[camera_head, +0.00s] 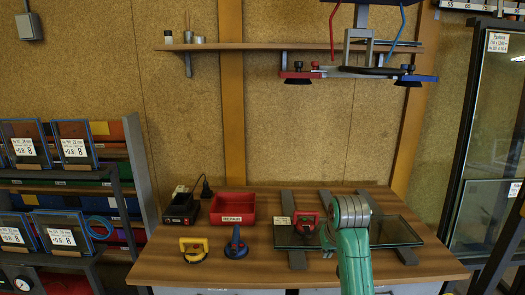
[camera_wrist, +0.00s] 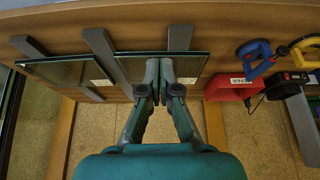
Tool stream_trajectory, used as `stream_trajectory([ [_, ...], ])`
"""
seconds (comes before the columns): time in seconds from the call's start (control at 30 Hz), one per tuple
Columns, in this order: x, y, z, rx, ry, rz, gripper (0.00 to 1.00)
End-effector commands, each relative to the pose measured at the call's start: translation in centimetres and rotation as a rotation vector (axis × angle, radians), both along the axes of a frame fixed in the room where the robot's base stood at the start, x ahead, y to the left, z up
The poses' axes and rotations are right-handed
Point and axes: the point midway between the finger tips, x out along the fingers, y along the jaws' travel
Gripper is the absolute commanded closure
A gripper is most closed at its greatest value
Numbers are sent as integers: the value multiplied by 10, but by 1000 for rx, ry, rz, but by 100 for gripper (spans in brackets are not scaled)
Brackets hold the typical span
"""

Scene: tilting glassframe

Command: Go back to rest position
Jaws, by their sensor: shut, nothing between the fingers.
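My gripper (camera_wrist: 166,74) is shut and empty in the wrist view, its two fingers together over the glass on the workbench. In the head view my green arm reaches in over the right half of the bench, and its forearm and wrist hide the fingertips. I cannot tell whether the fingers touch the glass.
A red tray (camera_head: 233,208), a black device (camera_head: 181,208), a yellow lifter (camera_head: 194,250) and a blue lifter (camera_head: 236,244) stand left on the wooden bench (camera_head: 160,268). A vacuum lifting frame (camera_head: 345,72) hangs above. Racks flank the bench. The front left of the bench is bare.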

Motion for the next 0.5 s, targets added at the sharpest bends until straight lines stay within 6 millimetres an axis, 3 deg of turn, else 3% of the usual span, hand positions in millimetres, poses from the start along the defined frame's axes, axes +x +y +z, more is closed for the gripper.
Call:
stream_trajectory([
  [0.27, -6, 0, -26, 0, -22, 0, 100],
  [0.5, -17, 0, -61, 1, -51, -1, 100],
])
